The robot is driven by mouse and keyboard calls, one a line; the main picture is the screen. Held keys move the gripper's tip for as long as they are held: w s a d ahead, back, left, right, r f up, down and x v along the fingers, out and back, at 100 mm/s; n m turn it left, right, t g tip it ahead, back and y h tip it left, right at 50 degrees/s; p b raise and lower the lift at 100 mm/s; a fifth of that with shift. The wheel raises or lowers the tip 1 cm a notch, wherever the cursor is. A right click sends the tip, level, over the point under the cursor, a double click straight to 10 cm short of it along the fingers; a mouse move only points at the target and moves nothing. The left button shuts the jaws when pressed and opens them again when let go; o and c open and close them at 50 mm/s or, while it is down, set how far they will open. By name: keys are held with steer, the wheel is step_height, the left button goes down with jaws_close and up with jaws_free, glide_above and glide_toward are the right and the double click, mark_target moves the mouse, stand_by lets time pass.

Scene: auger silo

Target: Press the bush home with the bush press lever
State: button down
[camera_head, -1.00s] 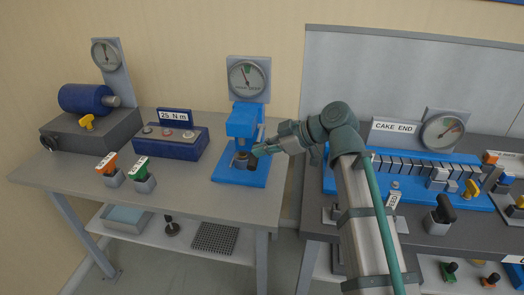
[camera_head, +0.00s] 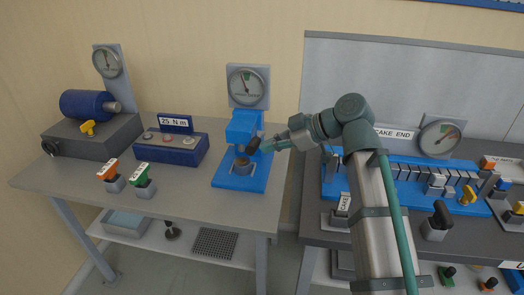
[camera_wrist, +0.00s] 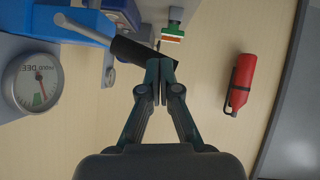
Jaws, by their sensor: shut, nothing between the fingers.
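The blue bush press (camera_head: 243,128) stands on the left bench with a gauge above it. Its lever has a black grip (camera_head: 254,144), tilted up at the press's right side. In the wrist view the black grip (camera_wrist: 138,50) sits on a grey rod. The bush (camera_head: 242,162) appears as a brownish ring in a grey seat under the press head. My gripper (camera_head: 268,147) is shut and empty at the right of the grip. In the wrist view my fingertips (camera_wrist: 160,68) overlap the grip's end; I cannot tell whether they touch.
The press gauge (camera_wrist: 38,82) shows close at left in the wrist view. A blue button box (camera_head: 180,149) and orange and green-topped tools (camera_head: 142,178) stand to the left. A cake-end bench (camera_head: 440,235) is on the right. A red extinguisher (camera_wrist: 242,84) appears in the wrist view.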

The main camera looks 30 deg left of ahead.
steer(key=v, duration=0.7)
steer(key=shift+d+r+b, duration=0.25)
steer(key=shift+d+b, duration=0.05)
stand_by(0.4)
